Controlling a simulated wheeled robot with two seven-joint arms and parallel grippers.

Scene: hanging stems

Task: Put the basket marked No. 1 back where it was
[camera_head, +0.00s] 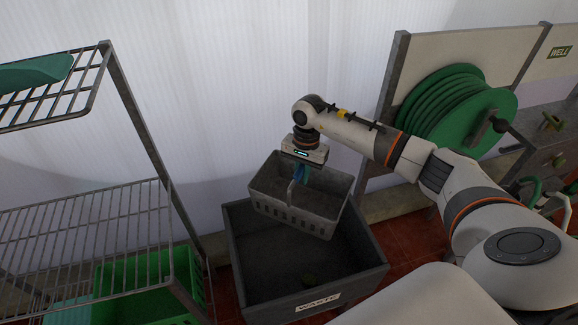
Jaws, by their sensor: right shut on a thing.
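A grey slotted basket (322,221) hangs tilted over the back part of a dark bin. My right gripper (297,178) is shut on the basket at its upright handle. The basket's inside looks mostly empty. No number mark can be read on the basket from here. My left gripper is not in view.
The dark bin labelled WASTE (240,262) stands on the red floor, with a small dark green thing inside. A wire shelf rack (75,222) stands at the left, with a green crate (135,290) low down. A green hose reel (440,100) is at the right.

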